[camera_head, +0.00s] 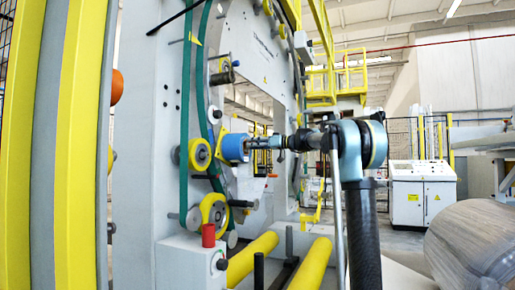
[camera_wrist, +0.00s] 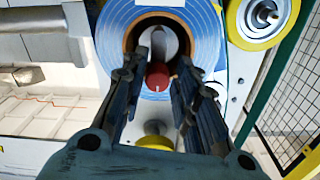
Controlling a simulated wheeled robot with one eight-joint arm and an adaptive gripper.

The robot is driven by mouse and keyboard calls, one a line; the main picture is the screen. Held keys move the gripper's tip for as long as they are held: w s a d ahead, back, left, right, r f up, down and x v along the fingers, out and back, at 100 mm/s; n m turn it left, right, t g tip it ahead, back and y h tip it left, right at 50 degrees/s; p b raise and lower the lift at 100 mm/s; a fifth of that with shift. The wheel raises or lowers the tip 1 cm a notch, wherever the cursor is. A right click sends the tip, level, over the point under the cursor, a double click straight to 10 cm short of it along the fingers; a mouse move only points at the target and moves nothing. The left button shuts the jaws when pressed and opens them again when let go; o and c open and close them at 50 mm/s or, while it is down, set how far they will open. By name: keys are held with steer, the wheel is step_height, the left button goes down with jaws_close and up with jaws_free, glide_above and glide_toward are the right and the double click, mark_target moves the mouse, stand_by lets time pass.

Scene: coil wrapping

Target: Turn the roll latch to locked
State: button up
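The blue roll (camera_wrist: 113,38) fills the top of the wrist view, with a brown core (camera_wrist: 132,29) around a grey shaft end. A red knob (camera_wrist: 158,76) with a small pale mark shows at the lower part of the core opening; it appears to be the roll latch. My gripper (camera_wrist: 162,64) is open, its two dark fingers apart on either side of the knob in this view. I cannot tell whether they touch it. In the head view my gripper (camera_head: 254,144) points left at the face of the blue roll (camera_head: 232,147); the knob is hidden there.
A yellow-rimmed roller (camera_head: 199,154) sits just left of the blue roll, with a green belt (camera_head: 184,100) running past. Below are a red button (camera_head: 208,235) on a grey post and yellow bars (camera_head: 252,258). A large wrapped coil (camera_head: 475,245) lies at the right.

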jaws_close()
steer(key=w+f+m, duration=0.1)
steer(key=m, duration=0.6)
steer(key=w+f+m, duration=0.1)
steer(key=f+m, duration=0.1)
steer(key=m, duration=0.5)
steer(key=w+d+f+m, duration=0.1)
steer(key=m, duration=0.6)
steer(key=shift+d+f+m, duration=0.1)
steer(key=shift+f+m, duration=0.2)
steer(key=shift+f, duration=0.1)
steer(key=shift+s+f+m, duration=0.15)
steer(key=shift+f+m, duration=0.2)
steer(key=shift+m, duration=0.75)
steer(key=shift+f, duration=0.1)
